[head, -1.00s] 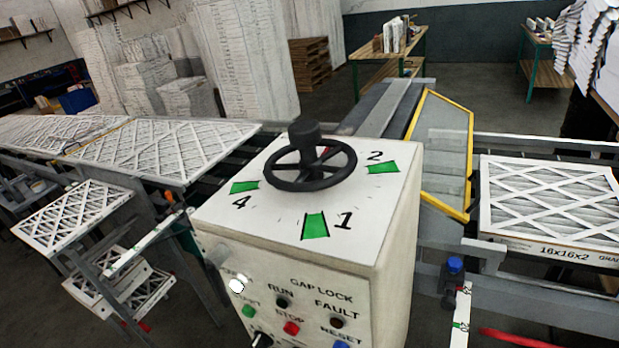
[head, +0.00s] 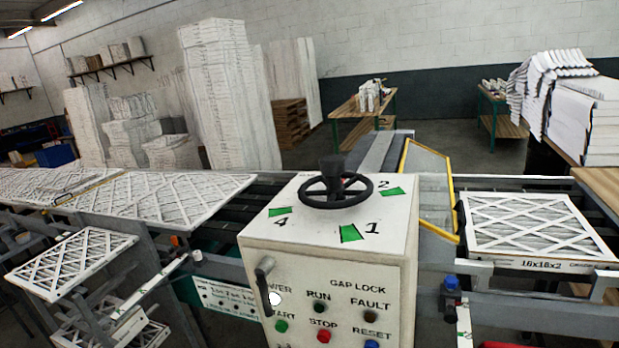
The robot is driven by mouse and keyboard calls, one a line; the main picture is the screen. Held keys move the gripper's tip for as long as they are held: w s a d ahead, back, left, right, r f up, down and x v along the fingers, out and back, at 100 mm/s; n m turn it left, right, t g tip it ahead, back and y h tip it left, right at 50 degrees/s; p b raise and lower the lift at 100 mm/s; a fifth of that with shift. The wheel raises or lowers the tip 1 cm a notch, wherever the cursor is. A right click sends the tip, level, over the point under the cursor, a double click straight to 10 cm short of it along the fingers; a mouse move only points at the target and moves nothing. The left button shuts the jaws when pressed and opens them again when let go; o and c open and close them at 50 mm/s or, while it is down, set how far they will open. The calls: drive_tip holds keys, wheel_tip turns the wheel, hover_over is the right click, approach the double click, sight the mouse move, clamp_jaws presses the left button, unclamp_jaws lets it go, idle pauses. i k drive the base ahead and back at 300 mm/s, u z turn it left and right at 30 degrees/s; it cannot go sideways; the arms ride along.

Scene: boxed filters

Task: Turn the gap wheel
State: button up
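The gap wheel (head: 336,190) is a black handwheel with an upright knob, on the white top of the control box (head: 262,232). Green marks on the top surround it. The mark by 1 (head: 351,233) faces me, the mark by 4 (head: 279,211) is to its left and the mark by 2 (head: 391,191) to its right. The far side of the dial is hidden behind the wheel. Nothing touches the wheel. My gripper is not in view.
The box's front has a dark handle (head: 264,285), a lit white lamp (head: 275,298), a red stop button (head: 323,336) and a GAP LOCK panel. A yellow-framed guard (head: 428,190) stands right of the box. Filters lie on conveyors left (head: 160,205) and right (head: 530,222).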

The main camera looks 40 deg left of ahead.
sight(333, 168)
drive_tip(key=z, duration=0.2)
drive_tip(key=i, duration=0.95)
drive_tip(key=u, duration=0.25)
